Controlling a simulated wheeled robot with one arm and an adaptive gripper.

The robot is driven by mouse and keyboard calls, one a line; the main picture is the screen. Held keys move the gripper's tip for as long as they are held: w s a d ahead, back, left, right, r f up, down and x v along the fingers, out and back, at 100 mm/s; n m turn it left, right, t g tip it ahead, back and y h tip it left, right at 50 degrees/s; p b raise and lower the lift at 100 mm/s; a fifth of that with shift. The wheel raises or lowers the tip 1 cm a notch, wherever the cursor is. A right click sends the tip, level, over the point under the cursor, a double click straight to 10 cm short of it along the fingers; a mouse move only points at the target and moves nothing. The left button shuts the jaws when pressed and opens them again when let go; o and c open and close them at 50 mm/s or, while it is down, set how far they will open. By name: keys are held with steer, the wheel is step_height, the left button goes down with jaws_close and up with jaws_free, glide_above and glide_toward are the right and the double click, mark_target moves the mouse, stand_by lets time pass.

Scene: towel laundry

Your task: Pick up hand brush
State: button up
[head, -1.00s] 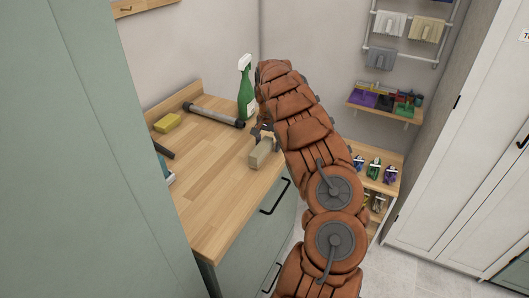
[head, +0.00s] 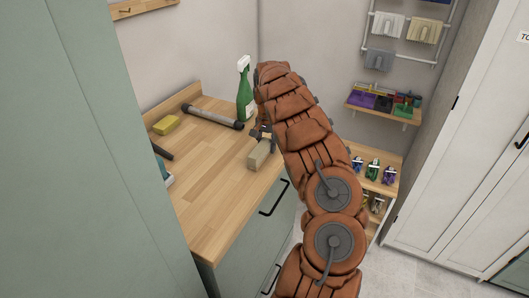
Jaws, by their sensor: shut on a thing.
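The hand brush (head: 259,157) shows as a pale beige block on the wooden counter (head: 215,185), near its right edge. My gripper (head: 262,135) is at the far end of the block, small and partly covered by my brown arm. It is shut on the brush. The brush appears to be on or very close to the counter top. The gripped end is mostly hidden, so I cannot see how the fingers sit on it.
A green spray bottle (head: 244,92) stands just behind the gripper. A grey roller-like tube (head: 213,116) and a yellow sponge (head: 166,124) lie at the back of the counter. A shelf unit (head: 388,185) with small bottles stands right of my arm. The counter's front middle is clear.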

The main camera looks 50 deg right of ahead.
mark_target(267, 139)
steer(key=shift+r, duration=0.1)
steer(key=shift+r+b, duration=1.05)
steer(key=shift+r, duration=0.45)
steer(key=shift+s+r, duration=0.1)
steer(key=shift+s, duration=0.05)
steer(key=s+a+r+b, duration=0.1)
steer(key=s+a+b, duration=0.4)
steer(key=s+a, duration=0.5)
steer(key=shift+s+a+r, duration=0.3)
steer(key=shift+s+a, duration=0.1)
steer(key=shift+s, duration=0.3)
